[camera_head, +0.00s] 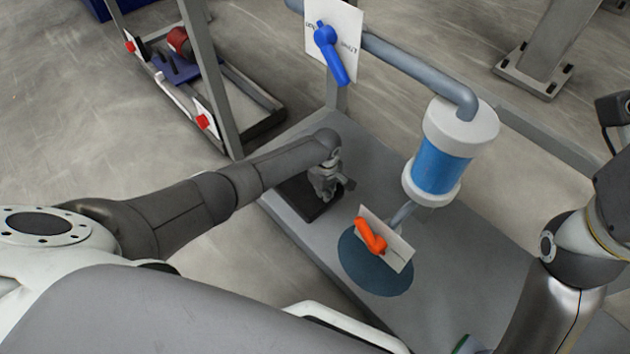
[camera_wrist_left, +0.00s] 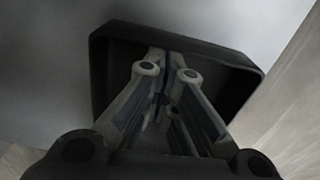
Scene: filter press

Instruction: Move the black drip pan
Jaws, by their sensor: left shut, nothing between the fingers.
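The black drip pan (camera_head: 301,199) lies on the grey platform, near its left edge, partly hidden by my left arm. My left gripper (camera_head: 325,192) is over the pan, with its fingers pointing down. In the left wrist view the pan (camera_wrist_left: 112,70) is a dark rectangular tray with a raised rim, and the left gripper (camera_wrist_left: 164,95) reaches over its inside. Its fingers are shut and hold nothing. Whether the fingertips touch the pan I cannot tell. My right arm shows at the right edge of the head view, but its gripper is out of view.
A blue and white filter cylinder (camera_head: 441,165) hangs from a pipe right of the pan. An orange valve handle (camera_head: 370,236) on a white plate stands above a round dark blue disc (camera_head: 362,274). A blue valve handle (camera_head: 330,52) is at the top.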

